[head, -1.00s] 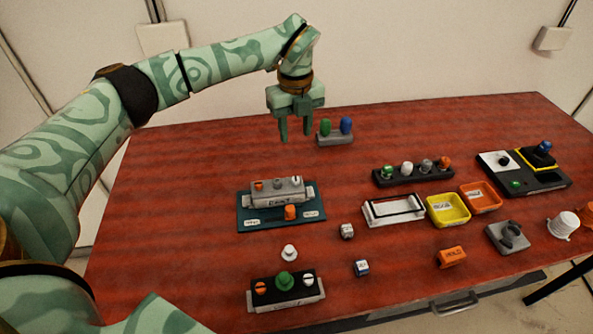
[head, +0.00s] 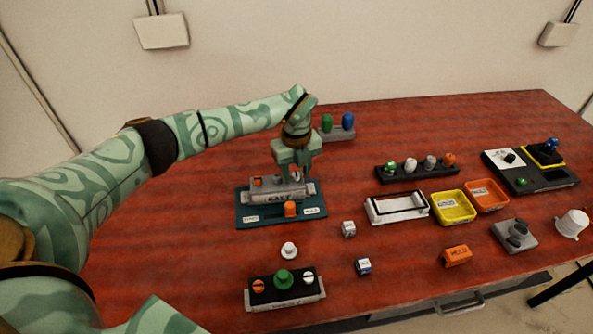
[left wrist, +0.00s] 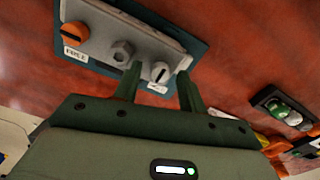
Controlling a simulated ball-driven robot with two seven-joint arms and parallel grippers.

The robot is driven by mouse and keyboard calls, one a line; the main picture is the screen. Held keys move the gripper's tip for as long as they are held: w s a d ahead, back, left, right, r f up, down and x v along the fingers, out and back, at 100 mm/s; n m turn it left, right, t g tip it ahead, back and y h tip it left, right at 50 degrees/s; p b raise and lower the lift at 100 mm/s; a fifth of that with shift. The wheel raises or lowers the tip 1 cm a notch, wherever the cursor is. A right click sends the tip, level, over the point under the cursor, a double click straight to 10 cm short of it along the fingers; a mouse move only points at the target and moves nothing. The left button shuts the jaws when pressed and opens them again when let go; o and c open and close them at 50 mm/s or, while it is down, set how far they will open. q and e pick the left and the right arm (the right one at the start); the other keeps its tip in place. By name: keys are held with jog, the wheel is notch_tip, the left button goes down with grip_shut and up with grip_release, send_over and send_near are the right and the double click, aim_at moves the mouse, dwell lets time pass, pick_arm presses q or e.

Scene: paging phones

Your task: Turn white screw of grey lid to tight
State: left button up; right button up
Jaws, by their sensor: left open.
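The grey lid (head: 278,194) lies on a dark teal board (head: 245,214) at the left of the table. It carries an orange screw (left wrist: 75,33) at one end, a grey hex nut (left wrist: 122,50) in the middle and the white screw (left wrist: 159,72) at the other end. The white screw has a dark slot. My left gripper (head: 297,172) points down over the white screw's end of the lid. In the left wrist view its open fingers (left wrist: 160,77) stand on either side of the white screw, with gaps. Its fingers partly hide the screw in the head view. My right gripper is out of view.
An orange knob (head: 290,209) stands at the board's front edge. A black-topped block (head: 284,293) with a green knob and a white knob (head: 289,250) are nearer. A holder (head: 337,134) with green and blue pegs is behind. Trays and other parts are to the right.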

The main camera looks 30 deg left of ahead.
pick_arm(q)
grip_shut()
